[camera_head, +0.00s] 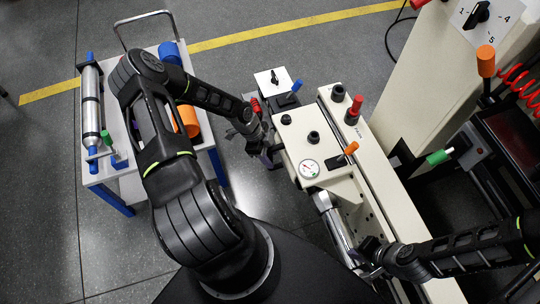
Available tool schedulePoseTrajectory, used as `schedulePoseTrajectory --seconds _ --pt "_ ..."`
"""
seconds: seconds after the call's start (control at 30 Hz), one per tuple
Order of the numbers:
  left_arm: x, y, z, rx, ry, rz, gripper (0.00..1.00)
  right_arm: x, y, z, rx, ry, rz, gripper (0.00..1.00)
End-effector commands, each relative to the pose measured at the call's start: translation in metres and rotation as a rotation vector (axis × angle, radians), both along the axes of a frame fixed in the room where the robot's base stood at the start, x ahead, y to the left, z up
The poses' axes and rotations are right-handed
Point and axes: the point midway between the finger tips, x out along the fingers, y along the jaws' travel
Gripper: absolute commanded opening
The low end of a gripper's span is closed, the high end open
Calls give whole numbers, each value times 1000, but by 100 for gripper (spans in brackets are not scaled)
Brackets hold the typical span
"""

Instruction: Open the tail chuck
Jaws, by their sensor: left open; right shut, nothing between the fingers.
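A cream bench machine (318,118) stands right of centre, with levers on top: a blue-handled lever (294,88), a red-handled lever (355,108) and an orange-handled lever (350,149). A shiny metal cylinder (333,218) runs along its near side. I cannot tell which part is the tail chuck. My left gripper (262,146) is open at the left side of the machine, below the blue lever; its fingers are small and partly hidden. My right gripper (366,262) is shut and empty beside the near end of the metal cylinder. Whether it touches the cylinder is unclear.
A white trolley (103,174) with a silver cylinder (91,110) and blue and orange rolls stands at the left. A round gauge (308,168) sits on the machine. A tall cream cabinet (425,80) stands at the right. The grey floor between trolley and machine is clear.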

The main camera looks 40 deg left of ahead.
Motion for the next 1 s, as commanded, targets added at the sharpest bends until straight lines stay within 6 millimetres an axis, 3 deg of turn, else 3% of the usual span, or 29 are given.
schedulePoseTrajectory --seconds 0.23,0.73,1.0 --pt "0 0 0 1 0 0 41 0 0 0 0 0 0 0" --pt "0 0 0 0 0 1 0 0 0 0 0 0 0 0" --pt "0 0 0 0 -1 1 0 0 0 0 0 0 0 0"
